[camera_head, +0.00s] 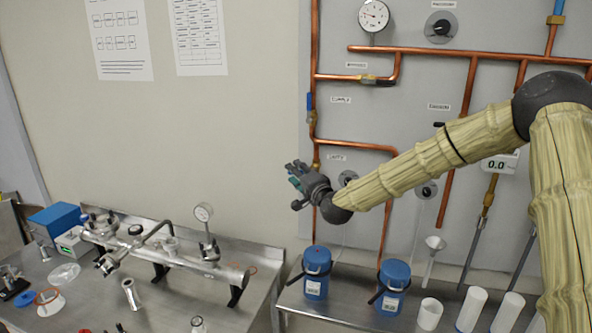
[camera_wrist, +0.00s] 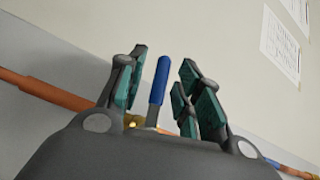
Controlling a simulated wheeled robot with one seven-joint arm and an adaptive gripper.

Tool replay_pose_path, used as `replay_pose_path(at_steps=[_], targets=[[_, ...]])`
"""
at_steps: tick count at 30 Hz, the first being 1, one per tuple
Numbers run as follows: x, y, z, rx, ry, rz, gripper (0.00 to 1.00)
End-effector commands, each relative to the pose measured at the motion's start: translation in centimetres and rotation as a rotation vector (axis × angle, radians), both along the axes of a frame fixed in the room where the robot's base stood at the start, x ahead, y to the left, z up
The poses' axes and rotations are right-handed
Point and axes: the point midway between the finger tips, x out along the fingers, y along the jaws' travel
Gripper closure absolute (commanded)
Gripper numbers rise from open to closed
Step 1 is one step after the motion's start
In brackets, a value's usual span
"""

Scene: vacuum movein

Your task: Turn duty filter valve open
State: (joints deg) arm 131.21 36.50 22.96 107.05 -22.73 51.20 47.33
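In the wrist view, a valve with a blue lever handle (camera_wrist: 159,82) and a brass body (camera_wrist: 131,122) sits on a copper pipe (camera_wrist: 50,90). The handle points across the pipe's line in this view. My gripper (camera_wrist: 164,60) is open, with teal-padded fingers on both sides of the handle; a gap shows on each side. In the head view, my gripper (camera_head: 295,176) is at the left vertical copper pipe, left of a small label (camera_head: 337,157) that seems to begin with "DUTY". The valve is hidden or unclear there.
Another blue-handled valve (camera_head: 309,106) is higher on the same pipe, its handle along the pipe. A pressure gauge (camera_head: 373,15) is above. Two blue containers (camera_head: 317,258) (camera_head: 394,272) stand on the bench below. A steel bench (camera_head: 70,300) with vacuum parts is at lower left.

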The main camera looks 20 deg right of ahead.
Motion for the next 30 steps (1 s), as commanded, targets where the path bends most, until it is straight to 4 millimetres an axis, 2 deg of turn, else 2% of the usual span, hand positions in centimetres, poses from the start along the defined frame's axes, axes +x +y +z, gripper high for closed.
replay_pose_path(at_steps=[4, 13, 18, 19, 30], targets=[[0.63, 0.08, -0.02, -0.001, 0.001, 0.000, 0.65], [0.72, 0.11, -0.07, 0.000, 0.001, 0.000, 0.65], [0.71, 0.11, -0.06, 0.000, 0.001, 0.000, 0.96], [0.71, 0.11, -0.06, 0.000, 0.001, 0.000, 1.00], [0.84, 0.62, -0.13, -0.007, 0.005, 0.005, 1.00]])
